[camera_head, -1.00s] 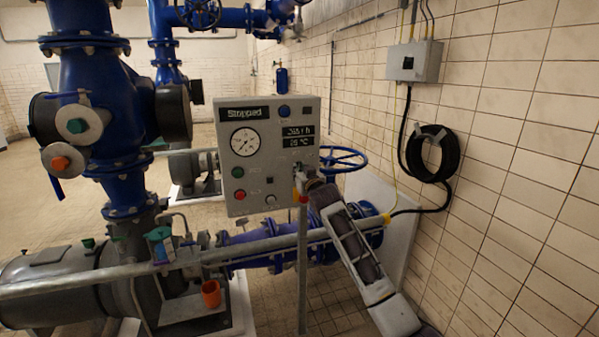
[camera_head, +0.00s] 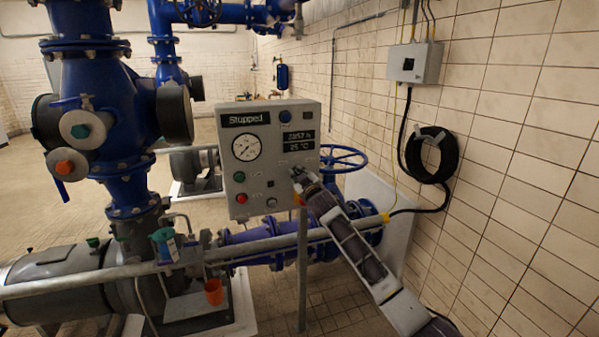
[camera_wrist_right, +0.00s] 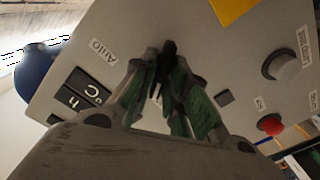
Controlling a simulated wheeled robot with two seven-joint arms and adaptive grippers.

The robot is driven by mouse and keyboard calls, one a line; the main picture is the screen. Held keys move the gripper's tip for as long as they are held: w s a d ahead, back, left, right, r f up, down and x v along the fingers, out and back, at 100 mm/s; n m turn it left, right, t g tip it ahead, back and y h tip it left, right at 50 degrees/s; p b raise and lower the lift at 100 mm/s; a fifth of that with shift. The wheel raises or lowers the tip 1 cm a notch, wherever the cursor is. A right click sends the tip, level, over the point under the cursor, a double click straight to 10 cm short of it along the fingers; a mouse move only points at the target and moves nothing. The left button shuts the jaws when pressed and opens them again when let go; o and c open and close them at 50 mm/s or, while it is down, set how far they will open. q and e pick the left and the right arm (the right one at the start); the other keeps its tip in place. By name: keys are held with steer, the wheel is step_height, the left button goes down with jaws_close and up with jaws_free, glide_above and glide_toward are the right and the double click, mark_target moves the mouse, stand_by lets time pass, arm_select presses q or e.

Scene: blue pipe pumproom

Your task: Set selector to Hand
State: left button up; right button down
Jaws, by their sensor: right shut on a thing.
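The grey control panel (camera_head: 270,160) stands on a post in the middle of the head view. The selector is a small black knob (camera_wrist_right: 168,50) on the panel face, seen in the right wrist view beside a label that seems to read "Auto" (camera_wrist_right: 103,50). My right gripper (camera_wrist_right: 164,64) has its green-padded fingertips shut on the knob. In the head view the right gripper (camera_head: 299,176) covers the panel's lower right part and hides the selector. I cannot read which position the knob points to. My left gripper is in neither view.
The panel shows "Stopped" (camera_head: 246,118), a round gauge (camera_head: 246,147), a green button (camera_head: 238,177) and a red button (camera_head: 241,198). A blue handwheel (camera_head: 345,157) stands right behind it. Blue pipes (camera_head: 100,110) fill the left; a tiled wall (camera_head: 520,150) is at right.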

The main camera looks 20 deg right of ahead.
steer(key=shift+n+p, duration=0.4)
steer(key=shift+n, duration=0.7)
steer(key=c, duration=1.5)
jaws_free()
steer(key=shift+s+d, duration=0.15)
steer(key=shift+s, duration=5.85)
